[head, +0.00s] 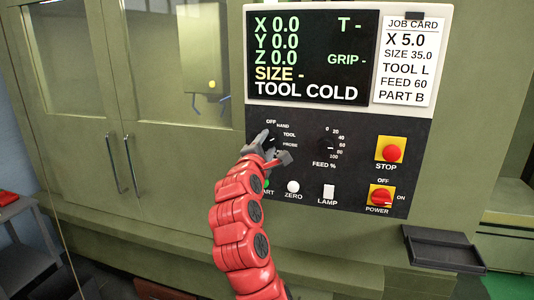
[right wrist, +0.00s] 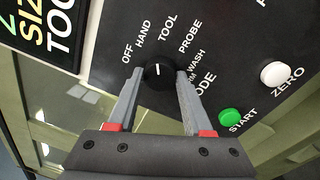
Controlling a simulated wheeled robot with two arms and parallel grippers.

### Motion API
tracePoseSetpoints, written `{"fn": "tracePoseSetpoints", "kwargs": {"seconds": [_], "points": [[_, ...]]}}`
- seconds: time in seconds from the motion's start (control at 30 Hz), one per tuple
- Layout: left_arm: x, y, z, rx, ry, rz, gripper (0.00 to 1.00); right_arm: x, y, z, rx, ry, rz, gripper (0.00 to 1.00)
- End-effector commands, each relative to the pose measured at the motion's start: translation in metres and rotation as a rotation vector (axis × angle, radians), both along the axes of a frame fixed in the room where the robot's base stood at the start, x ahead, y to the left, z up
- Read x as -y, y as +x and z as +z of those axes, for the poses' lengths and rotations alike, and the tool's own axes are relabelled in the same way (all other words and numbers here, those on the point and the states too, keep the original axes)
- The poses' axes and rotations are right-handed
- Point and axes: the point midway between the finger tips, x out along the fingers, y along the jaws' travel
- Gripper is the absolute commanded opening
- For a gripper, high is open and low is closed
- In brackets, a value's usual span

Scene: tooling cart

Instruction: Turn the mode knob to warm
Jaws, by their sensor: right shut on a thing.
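The black mode knob (right wrist: 157,75) sits on the dark control panel (head: 350,165). Its white mark points up in the right wrist view, roughly between HAND and TOOL; I cannot tell exactly which. The labels OFF, HAND, TOOL, PROBE and WASH show around it, and the warm label is partly hidden by a finger. My right gripper (right wrist: 159,78) is shut on the knob, one finger on each side. In the head view my right gripper (head: 266,146) covers most of the knob. My left gripper is not in view.
The screen (head: 308,57) reads TOOL COLD, with a job card (head: 408,58) beside it. Close by are the feed knob (head: 329,146), the green start button (right wrist: 230,116), zero button (head: 293,187), lamp switch (head: 328,191), stop button (head: 391,152) and power switch (head: 381,196).

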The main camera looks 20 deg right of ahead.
Motion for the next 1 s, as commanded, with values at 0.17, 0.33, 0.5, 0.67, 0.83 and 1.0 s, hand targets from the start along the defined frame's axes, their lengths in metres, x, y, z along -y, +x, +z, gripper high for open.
{"fn": "tracePoseSetpoints", "kwargs": {"seconds": [0.17, 0.33, 0.5, 0.67, 0.83, 1.0], "points": [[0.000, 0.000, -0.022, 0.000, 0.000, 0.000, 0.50, -0.001, 0.000, -0.006, 0.093, 0.140, 0.000, 0.00], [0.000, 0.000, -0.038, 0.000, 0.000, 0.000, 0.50, -0.001, 0.000, -0.005, 0.185, 0.274, 0.001, 0.00], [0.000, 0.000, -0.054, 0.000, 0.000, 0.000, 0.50, -0.001, 0.000, -0.005, 0.275, 0.408, 0.000, 0.00], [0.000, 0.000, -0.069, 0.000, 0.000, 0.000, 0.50, -0.001, 0.001, -0.007, 0.356, 0.534, -0.001, 0.00], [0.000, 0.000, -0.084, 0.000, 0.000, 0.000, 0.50, -0.001, 0.001, -0.005, 0.449, 0.668, -0.001, 0.00], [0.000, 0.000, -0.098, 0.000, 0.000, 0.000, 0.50, -0.001, 0.001, -0.005, 0.539, 0.801, -0.002, 0.00]]}}
